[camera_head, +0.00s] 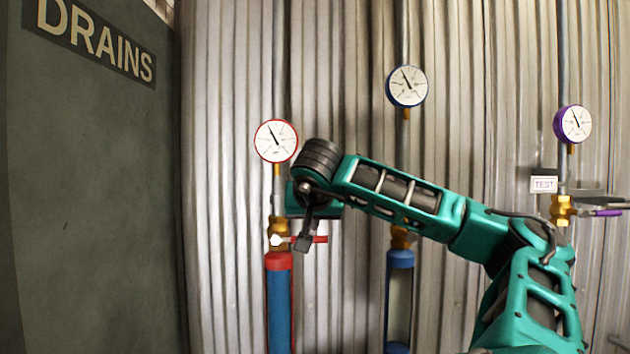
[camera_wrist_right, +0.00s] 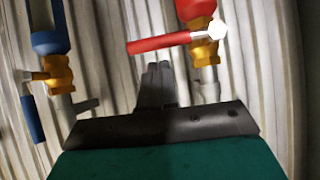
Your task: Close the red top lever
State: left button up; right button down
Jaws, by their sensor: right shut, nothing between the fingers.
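The red top lever (camera_head: 320,239) sticks out sideways, roughly level, from a brass valve (camera_head: 278,236) above a red-collared pipe. In the right wrist view the lever (camera_wrist_right: 160,43) runs left from a pale hex nut on the brass valve (camera_wrist_right: 203,54). My right gripper (camera_head: 304,244) is in front of the lever and hides its middle in the head view. In the wrist view its fingers (camera_wrist_right: 156,84) are together and empty, with the tips just below the lever in the picture; I cannot tell whether they touch it. My left gripper is not in view.
A red-rimmed gauge (camera_head: 276,141) is above the valve. A blue-rimmed gauge (camera_head: 406,86) and blue pipe (camera_head: 400,259) stand to the right, behind my arm. A purple lever (camera_head: 606,212) is at far right. A dark DRAINS panel (camera_head: 95,190) is at left. Corrugated metal backs everything.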

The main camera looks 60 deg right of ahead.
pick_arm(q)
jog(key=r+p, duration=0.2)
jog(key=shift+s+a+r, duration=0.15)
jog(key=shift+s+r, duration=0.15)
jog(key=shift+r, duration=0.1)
pick_arm(e)
jog(key=r+v, duration=0.1)
jog(key=v, duration=1)
jog(key=shift+r, duration=0.2)
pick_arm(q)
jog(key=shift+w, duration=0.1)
pick_arm(e)
jog(key=shift+d, duration=0.1)
